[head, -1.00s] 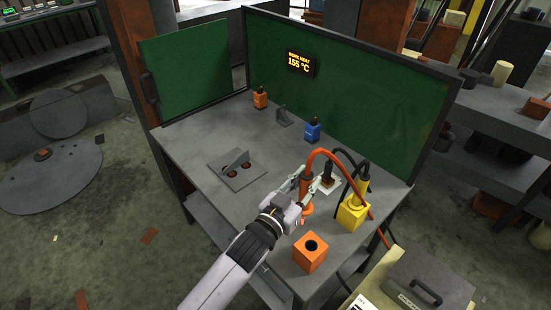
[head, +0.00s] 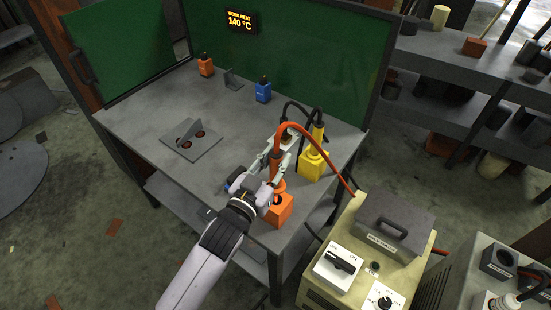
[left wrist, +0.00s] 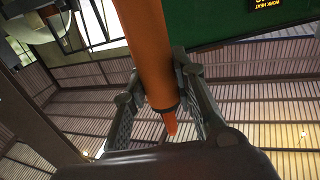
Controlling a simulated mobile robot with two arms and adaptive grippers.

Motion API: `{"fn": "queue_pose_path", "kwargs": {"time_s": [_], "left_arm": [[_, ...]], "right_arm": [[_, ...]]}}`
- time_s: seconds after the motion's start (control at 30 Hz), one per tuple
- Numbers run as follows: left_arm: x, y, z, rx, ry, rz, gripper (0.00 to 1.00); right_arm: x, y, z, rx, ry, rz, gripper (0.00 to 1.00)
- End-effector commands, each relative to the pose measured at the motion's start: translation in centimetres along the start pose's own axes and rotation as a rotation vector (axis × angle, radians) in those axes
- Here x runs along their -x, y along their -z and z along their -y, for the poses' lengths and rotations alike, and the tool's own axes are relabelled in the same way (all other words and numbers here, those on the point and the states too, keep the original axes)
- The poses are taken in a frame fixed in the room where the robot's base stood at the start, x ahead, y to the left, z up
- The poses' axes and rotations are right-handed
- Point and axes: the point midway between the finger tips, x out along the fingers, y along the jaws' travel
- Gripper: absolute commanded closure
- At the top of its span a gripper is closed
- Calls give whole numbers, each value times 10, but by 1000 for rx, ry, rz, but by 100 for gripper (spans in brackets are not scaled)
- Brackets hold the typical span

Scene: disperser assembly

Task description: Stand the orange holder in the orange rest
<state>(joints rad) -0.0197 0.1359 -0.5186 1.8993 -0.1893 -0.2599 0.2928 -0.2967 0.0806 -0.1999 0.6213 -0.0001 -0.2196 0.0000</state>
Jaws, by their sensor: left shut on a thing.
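The orange holder (head: 278,167) is upright in my left gripper (head: 272,172), with its red cable looping from its top to the right. The orange rest (head: 279,212) is a block near the table's front right corner. The holder's lower end is at or just above the rest's top; the gripper partly covers this, so I cannot tell whether it is in the hole. In the left wrist view the orange holder (left wrist: 148,50) passes between the shut fingers (left wrist: 163,90). My right gripper is not in view.
A yellow block (head: 313,164) with a yellow-handled tool stands close behind, right of the holder. A grey plate fixture (head: 205,145) lies on the table's left. Small orange (head: 205,67) and blue (head: 263,92) blocks stand at the back. The welder (head: 375,245) stands off the right front.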

Motion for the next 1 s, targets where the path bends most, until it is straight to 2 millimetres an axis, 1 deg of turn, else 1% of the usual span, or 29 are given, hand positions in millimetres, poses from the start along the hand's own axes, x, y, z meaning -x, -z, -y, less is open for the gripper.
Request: {"fn": "queue_pose_path", "kwargs": {"time_s": [0.03, 0.47, 0.7, 0.97, 1.0], "left_arm": [[0, -9, 0, -1, -1, -4, 100], [0, -49, 0, -1, -1, -4, 100], [-1, -58, 0, 0, 0, -4, 100], [-1, -58, 0, 0, 0, -4, 100], [-1, -58, 0, 0, 0, -4, 73]], "right_arm": [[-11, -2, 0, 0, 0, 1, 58], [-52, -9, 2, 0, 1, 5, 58], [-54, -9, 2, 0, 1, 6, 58], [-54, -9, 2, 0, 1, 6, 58], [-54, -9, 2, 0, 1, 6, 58]]}}
